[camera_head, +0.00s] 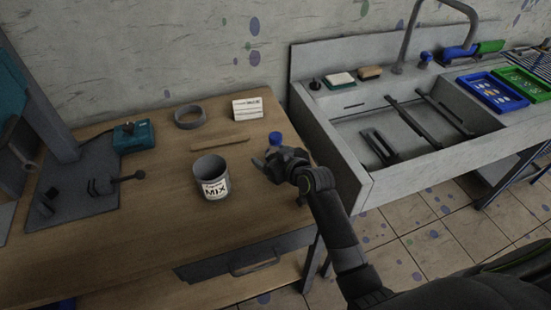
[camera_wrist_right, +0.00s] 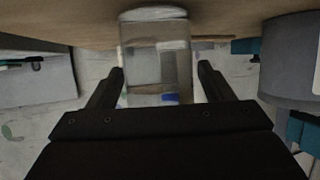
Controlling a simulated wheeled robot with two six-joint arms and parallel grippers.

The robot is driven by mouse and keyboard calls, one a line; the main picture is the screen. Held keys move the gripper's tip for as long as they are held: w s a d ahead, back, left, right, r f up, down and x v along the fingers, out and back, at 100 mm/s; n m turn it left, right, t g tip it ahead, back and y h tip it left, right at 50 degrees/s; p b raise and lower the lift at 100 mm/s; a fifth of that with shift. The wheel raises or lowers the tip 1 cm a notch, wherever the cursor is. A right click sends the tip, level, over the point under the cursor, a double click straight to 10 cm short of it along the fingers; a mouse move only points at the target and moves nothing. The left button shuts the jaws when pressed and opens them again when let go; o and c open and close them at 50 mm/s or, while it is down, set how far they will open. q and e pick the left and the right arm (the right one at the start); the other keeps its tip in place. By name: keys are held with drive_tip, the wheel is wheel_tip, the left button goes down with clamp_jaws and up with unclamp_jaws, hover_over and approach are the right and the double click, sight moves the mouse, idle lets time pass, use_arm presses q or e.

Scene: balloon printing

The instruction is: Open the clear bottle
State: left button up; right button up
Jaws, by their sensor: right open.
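The clear bottle shows in the right wrist view (camera_wrist_right: 155,55) as a see-through cylinder, with its blue cap (camera_wrist_right: 171,98) at the lower end of that picture. In the head view its blue cap (camera_head: 274,137) stands near the right edge of the wooden table; most of its body is hidden behind my right gripper (camera_head: 264,163). My right gripper, also in the wrist view (camera_wrist_right: 161,82), is open, with one finger on each side of the bottle and small gaps visible. My left gripper is not in view.
A grey MIX can (camera_head: 211,168) stands left of my right gripper. A wooden stick (camera_head: 219,144), a white labelled box (camera_head: 247,109) and a grey ring (camera_head: 189,117) are behind. A sink (camera_head: 375,135) is to the right. The table's front is clear.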

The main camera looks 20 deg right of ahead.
drive_tip(key=c, duration=1.1)
drive_tip(key=shift+r, duration=0.15)
wheel_tip(320, 180, up, 10)
drive_tip(key=shift+f, duration=0.1)
drive_tip(key=o, duration=0.4)
drive_tip(key=shift+c, duration=0.2)
drive_tip(key=c, duration=0.7)
